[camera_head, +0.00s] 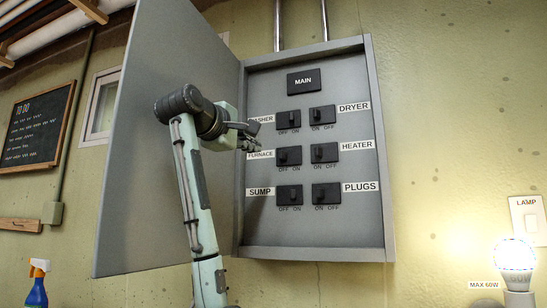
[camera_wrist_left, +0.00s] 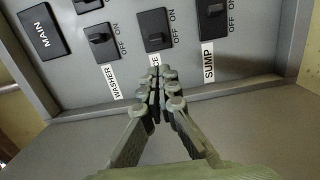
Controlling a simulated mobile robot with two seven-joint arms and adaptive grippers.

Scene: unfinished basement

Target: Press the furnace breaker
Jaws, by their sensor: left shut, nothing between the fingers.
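The furnace breaker (camera_head: 289,156) is a black switch in the left column of the open grey panel, middle row. Its lever sits toward the left, on the OFF side. It also shows in the left wrist view (camera_wrist_left: 154,27), just beyond my fingertips. My left gripper (camera_head: 256,138) is shut and empty, left of and slightly above the furnace breaker, by the FURNACE label (camera_head: 260,154). In the wrist view its fingers (camera_wrist_left: 160,88) cover part of that label. I cannot tell whether they touch the panel. My right gripper is not in view.
The washer breaker (camera_head: 289,119) is above and the sump breaker (camera_head: 289,195) below. Dryer, heater and plugs breakers form the right column. The open panel door (camera_head: 150,130) stands behind my left arm. A lit bulb (camera_head: 516,255) and a spray bottle (camera_head: 37,285) are lower down.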

